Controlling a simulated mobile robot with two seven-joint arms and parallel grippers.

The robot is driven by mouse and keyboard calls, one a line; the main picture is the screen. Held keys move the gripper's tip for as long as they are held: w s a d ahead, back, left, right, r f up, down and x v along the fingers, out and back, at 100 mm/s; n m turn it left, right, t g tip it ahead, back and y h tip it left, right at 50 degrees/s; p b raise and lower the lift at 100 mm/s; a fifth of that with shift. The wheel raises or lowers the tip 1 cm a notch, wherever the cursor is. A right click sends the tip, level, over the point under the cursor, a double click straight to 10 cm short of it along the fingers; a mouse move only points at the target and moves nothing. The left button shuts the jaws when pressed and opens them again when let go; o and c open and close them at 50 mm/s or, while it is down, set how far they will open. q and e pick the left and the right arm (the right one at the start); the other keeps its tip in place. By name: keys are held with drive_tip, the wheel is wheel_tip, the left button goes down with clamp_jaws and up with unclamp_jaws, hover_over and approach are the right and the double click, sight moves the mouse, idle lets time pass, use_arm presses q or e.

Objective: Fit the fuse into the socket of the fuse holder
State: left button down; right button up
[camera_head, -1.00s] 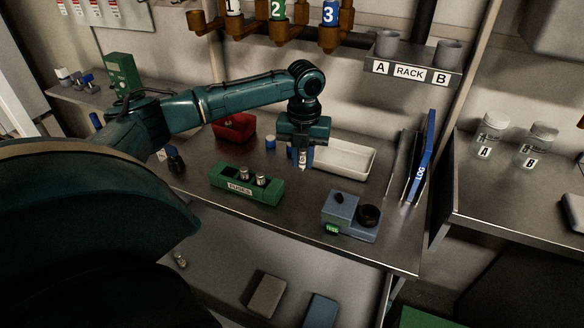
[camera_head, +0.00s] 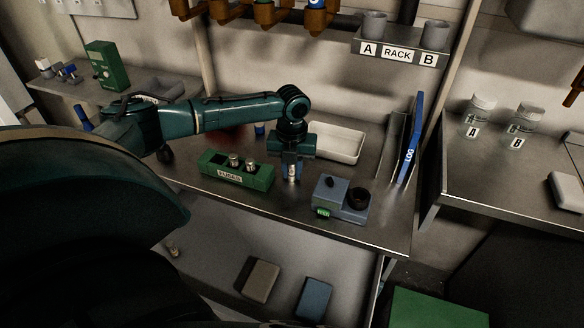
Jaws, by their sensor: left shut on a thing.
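The fuse holder (camera_head: 330,188) is a blue-grey box on the bench with a round black socket (camera_head: 358,197) on its right part and a green label at its front. My left gripper (camera_head: 292,170) points down just left of the fuse holder. It is shut on a small silver fuse (camera_head: 292,178), held upright and apart from the socket. The gap under the fuse is hard to judge. The green fuse block (camera_head: 262,179), labelled FUSES, stands to the left with silver fuses upright in it. My right gripper is not in view.
A white tray (camera_head: 350,157) lies behind the gripper. A blue LOG binder (camera_head: 411,150) stands at the bench's right end. A rack (camera_head: 428,58) with two grey cups and a row of brown holders (camera_head: 268,14) hang above. The front bench strip is clear.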

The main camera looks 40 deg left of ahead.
use_arm(q)
drive_tip(key=c, duration=1.3)
unclamp_jaws()
